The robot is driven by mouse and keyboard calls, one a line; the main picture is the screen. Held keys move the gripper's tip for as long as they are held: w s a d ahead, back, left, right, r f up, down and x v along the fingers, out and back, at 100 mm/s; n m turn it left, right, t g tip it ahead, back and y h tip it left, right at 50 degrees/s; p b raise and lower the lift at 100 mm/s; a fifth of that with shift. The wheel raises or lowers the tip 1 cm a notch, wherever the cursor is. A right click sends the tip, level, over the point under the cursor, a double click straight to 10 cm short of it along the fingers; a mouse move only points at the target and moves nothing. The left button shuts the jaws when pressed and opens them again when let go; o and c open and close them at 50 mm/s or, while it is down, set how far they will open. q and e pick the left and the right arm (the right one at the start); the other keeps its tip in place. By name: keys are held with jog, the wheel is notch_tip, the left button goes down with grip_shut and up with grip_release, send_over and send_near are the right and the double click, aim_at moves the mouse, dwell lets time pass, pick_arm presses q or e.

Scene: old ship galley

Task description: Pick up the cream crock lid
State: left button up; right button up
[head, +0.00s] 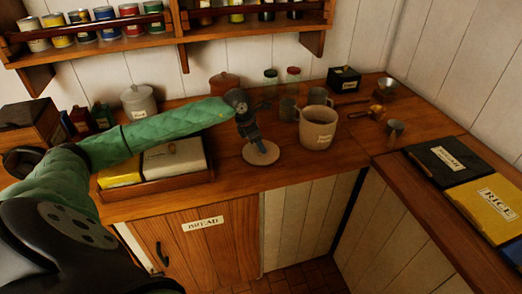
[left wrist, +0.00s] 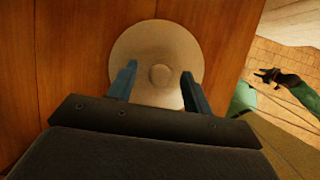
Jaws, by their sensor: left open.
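The cream crock lid (head: 262,157) is a pale round disc lying flat on the wooden counter near its front edge. In the left wrist view the lid (left wrist: 152,38) shows from above, with a small round knob in its middle. My left gripper (head: 260,147) points down over the lid. In the left wrist view its open fingers (left wrist: 159,70) stand on either side of the knob, with gaps to it. I cannot tell how high the fingertips are above the lid. My right gripper (left wrist: 270,76) shows small at the right of the left wrist view, away from the counter.
A wooden tray (head: 160,187) with boxes is to the left. A white crock (head: 138,101) and jars stand behind. Black and yellow RICE (head: 488,208) packages lie on the right counter.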

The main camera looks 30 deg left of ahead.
pick_arm(q)
jog(key=shift+c, duration=0.2)
grip_shut()
